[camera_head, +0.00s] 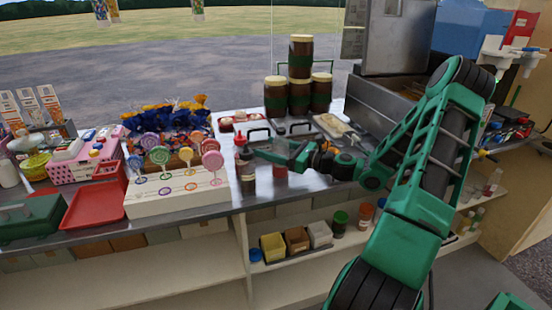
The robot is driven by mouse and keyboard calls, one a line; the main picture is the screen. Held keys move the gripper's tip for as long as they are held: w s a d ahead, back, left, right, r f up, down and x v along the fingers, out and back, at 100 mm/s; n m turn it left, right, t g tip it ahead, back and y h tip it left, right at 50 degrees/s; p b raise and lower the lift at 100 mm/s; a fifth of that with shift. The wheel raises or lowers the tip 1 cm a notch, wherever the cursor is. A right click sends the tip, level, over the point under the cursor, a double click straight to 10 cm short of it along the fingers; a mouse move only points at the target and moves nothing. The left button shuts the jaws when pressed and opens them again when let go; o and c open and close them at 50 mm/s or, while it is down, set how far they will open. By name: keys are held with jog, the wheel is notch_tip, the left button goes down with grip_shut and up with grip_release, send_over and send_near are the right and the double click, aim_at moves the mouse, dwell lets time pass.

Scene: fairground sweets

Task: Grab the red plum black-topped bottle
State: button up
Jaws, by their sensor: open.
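My gripper (274,156) is open, reaching left over the front edge of the metal counter, with teal fingers. Just below it stands a small reddish container (280,172), partly covered by the gripper; its top is not clear, so I cannot tell if it is the plum bottle. Left of the fingertips stands a dark brownish bottle (247,173) with a red cap (240,141). The fingertips are close to this bottle in the picture; I cannot tell whether they touch it. I make out no clearly black-topped plum bottle.
A white lollipop stand (176,199) and a red tray (94,206) lie left. Several dark jars with cream lids (301,48) are stacked behind. A metal cooker (388,100) stands back right. A lower shelf holds small boxes (273,246) and a green-lidded jar (340,218).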

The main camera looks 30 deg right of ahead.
jog(key=shift+w+a, duration=0.1)
jog(key=shift+w, duration=0.05)
jog(key=c, duration=1.3)
jog(key=shift+r, duration=0.15)
jog(key=shift+c, duration=0.2)
